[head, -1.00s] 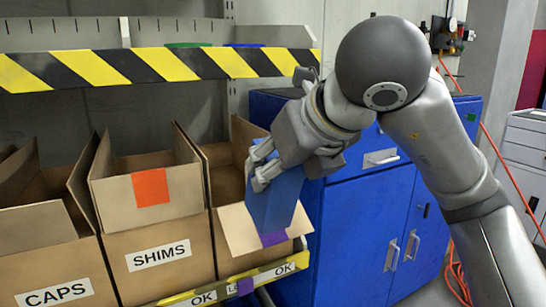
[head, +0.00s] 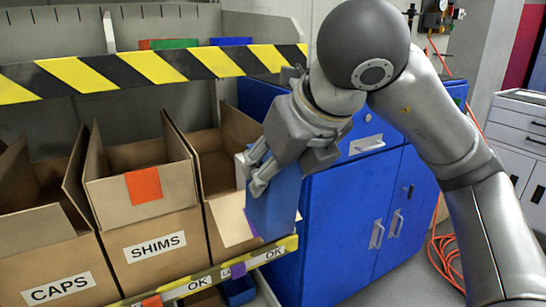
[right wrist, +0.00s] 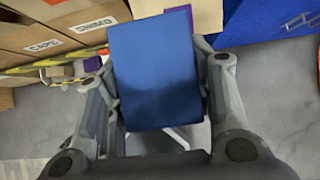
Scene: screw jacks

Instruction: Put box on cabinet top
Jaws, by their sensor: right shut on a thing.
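My right gripper (head: 262,172) is shut on a blue box (head: 274,203). In the head view it holds the box upright in front of the rightmost cardboard bin, at the left side of the blue cabinet. In the right wrist view the box (right wrist: 154,72) fills the space between the fingers. The blue cabinet (head: 345,235) stands to the right, behind my right arm. Its top (head: 436,88) is mostly hidden by my right arm and shows only in parts. My left gripper is not in view.
Cardboard bins marked CAPS (head: 50,265) and SHIMS (head: 155,240) stand on a shelf at the left. A yellow and black striped shelf edge (head: 150,70) runs above them. An orange hose (head: 445,262) lies right of the cabinet. A white drawer unit (head: 520,130) stands at far right.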

